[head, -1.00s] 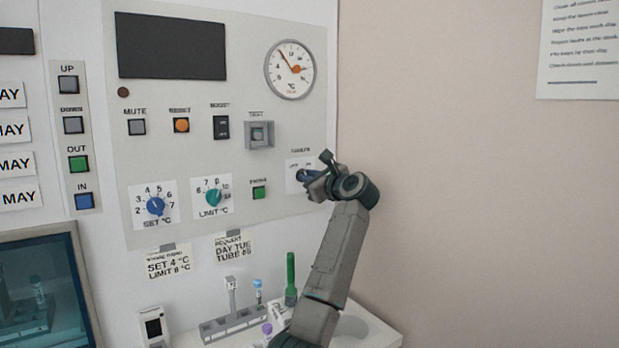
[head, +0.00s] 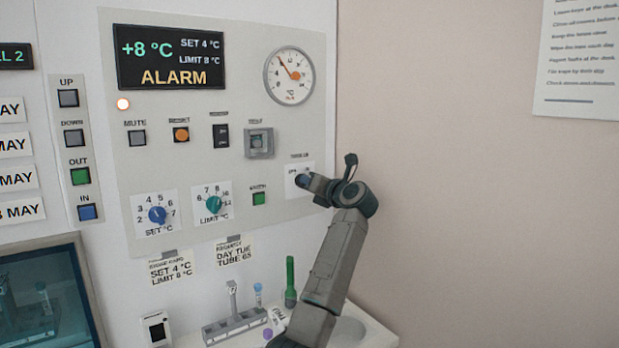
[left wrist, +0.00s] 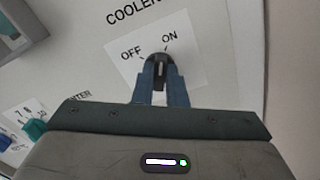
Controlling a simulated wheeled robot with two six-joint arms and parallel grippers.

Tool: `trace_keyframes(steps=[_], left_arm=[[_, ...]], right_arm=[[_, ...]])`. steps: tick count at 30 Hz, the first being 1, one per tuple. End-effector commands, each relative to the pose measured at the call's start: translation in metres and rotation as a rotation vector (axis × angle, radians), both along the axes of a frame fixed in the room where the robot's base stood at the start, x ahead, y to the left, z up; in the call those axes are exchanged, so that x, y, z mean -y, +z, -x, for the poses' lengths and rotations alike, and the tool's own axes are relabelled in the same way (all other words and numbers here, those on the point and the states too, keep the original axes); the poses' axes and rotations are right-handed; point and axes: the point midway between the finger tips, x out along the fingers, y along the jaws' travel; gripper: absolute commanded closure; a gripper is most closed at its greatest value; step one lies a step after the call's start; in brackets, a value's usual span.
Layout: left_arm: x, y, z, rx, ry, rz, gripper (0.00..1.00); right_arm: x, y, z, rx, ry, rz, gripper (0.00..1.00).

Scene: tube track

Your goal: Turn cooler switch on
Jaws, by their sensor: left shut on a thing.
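The cooler switch is a dark rotary knob (left wrist: 159,68) on a white plate marked OFF and ON, which shows in the left wrist view. My left gripper (left wrist: 160,82) is shut on this knob, one blue finger on each side. The knob stands roughly upright in that view, between the two marks; its exact pointing is hard to tell. In the head view the switch plate (head: 300,168) is at the panel's lower right, and my left gripper (head: 308,182) covers most of the knob. My right gripper is not in view.
The display (head: 170,55) reads +8 °C, SET 4 °C, LIMIT 8 °C and ALARM. An orange lamp (head: 123,104) glows below it. A covered button (head: 259,143) and a green button (head: 259,199) are near the switch. A tube rack (head: 235,327) stands below.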

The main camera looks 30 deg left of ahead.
Motion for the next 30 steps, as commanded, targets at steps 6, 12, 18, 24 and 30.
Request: trace_keyframes(steps=[6, 12, 18, 24, 30], left_arm=[[0.000, 0.001, -0.001, -0.119, -0.001, -0.049, 1.00], [0.001, 0.001, -0.001, -0.181, -0.001, -0.075, 1.00], [0.001, 0.000, -0.001, -0.205, -0.001, -0.085, 1.00], [0.001, 0.000, -0.001, -0.209, -0.001, -0.087, 1.00], [0.000, 0.000, -0.001, -0.209, -0.001, -0.087, 0.84]], right_arm=[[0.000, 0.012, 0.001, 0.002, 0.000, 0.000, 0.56], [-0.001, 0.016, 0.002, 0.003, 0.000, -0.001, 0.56], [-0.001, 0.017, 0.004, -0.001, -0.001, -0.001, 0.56], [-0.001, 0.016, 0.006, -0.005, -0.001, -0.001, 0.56], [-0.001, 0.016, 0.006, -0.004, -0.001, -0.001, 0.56]])
